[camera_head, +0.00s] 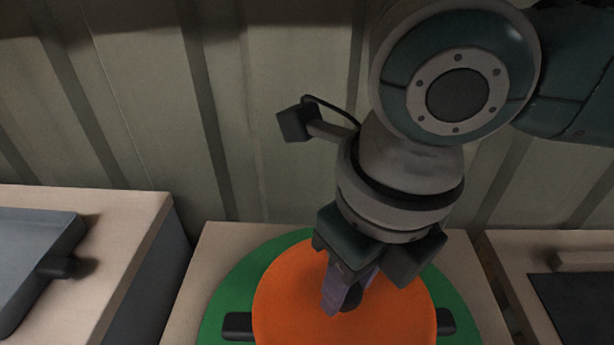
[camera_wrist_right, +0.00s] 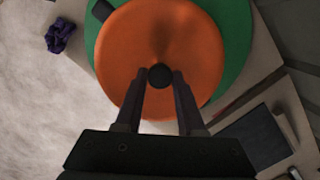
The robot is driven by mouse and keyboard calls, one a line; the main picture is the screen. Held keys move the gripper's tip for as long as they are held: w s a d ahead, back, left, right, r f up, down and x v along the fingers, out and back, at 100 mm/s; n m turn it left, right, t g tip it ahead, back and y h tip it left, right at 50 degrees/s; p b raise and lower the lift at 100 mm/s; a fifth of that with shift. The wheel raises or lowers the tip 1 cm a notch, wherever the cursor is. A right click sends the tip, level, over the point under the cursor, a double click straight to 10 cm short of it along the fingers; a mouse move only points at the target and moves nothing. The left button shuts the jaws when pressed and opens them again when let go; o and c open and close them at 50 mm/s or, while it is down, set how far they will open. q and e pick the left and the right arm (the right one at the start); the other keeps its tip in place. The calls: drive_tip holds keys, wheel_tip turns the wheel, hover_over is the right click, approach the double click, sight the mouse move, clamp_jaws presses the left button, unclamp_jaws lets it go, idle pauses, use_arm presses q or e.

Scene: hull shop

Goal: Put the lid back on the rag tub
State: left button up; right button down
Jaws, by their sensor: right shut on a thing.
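The round orange lid (camera_head: 290,290) has a dark knob in its middle (camera_wrist_right: 160,76). My right gripper (camera_head: 347,298) points down at the lid's centre and is shut on the knob, with one finger on each side of it in the wrist view (camera_wrist_right: 158,84). The lid looks about level. The rag tub is mostly hidden under it; dark side handles (camera_head: 238,326) stick out at left and right. I cannot tell whether the lid rests on the rim or is just above it. My left gripper is not in view.
A round green mat (camera_head: 222,305) lies under the tub on a pale bench top (camera_head: 210,250). A grey tray (camera_head: 35,260) is on the left bench; a dark panel (camera_head: 575,300) is on the right one. A purple crumpled rag (camera_wrist_right: 60,35) lies on the pale floor. A ribbed wall (camera_head: 150,110) stands behind.

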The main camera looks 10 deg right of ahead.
drive_tip(key=shift+p, duration=0.35)
idle(0.6)
unclamp_jaws()
idle(0.5)
wheel_tip(320, 180, up, 3)
drive_tip(key=p, duration=0.3)
drive_tip(key=shift+r+p, duration=0.15)
drive_tip(key=shift+p, duration=0.2)
drive_tip(key=shift+r+p, duration=1.9)
drive_tip(key=shift+p, duration=0.25)
